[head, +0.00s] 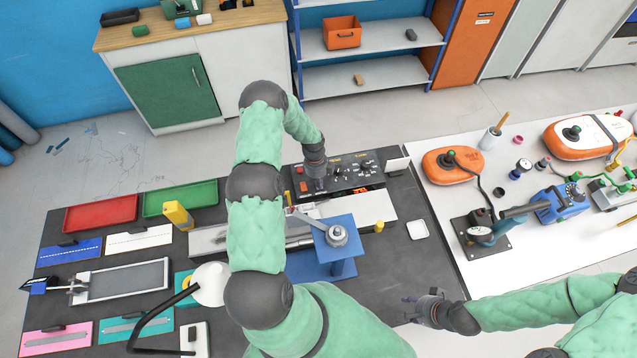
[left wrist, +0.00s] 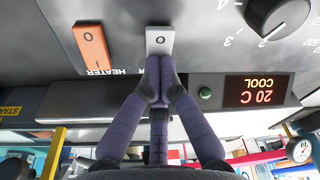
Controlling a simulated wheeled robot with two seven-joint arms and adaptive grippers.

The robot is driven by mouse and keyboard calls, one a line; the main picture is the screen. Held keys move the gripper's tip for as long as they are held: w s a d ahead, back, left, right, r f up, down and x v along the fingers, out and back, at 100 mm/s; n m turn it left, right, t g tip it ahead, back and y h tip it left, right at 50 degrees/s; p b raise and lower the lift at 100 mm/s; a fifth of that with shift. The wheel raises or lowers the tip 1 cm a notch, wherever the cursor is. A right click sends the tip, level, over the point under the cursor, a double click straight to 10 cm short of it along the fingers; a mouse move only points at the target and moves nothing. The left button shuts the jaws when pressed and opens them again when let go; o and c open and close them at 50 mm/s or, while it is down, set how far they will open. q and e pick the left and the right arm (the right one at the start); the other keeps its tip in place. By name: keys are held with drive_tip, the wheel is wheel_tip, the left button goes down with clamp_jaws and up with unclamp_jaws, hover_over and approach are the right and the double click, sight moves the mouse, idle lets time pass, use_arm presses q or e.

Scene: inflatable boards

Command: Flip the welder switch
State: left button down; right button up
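The control panel (head: 345,176) of the welding machine stands at the back of the dark table. In the left wrist view a light grey rocker switch (left wrist: 159,40) marked O sits on the panel; any label below it is hidden by my fingers. An orange rocker switch (left wrist: 92,46) labelled HEATER is to its left. My left gripper (left wrist: 160,68) is shut and empty, with its fingertips at the lower edge of the grey switch; I cannot tell whether they press it. It also shows at the panel in the head view (head: 318,182). My right gripper (head: 412,308) is open and empty over the table's right side.
A black knob (left wrist: 278,18) and a display (left wrist: 256,91) reading 20 C COOL are right of the switch. A blue clamp stand (head: 340,255) is in front of the panel. A white table (head: 440,215) with orange pumps stands at the right.

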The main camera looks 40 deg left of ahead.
use_arm(q)
drive_tip(key=shift+a+r+p, duration=0.1)
drive_tip(key=shift+r+p, duration=0.2)
drive_tip(key=shift+r, duration=0.3)
drive_tip(key=shift+r+p, duration=1.25)
drive_tip(key=shift+r, duration=1.6)
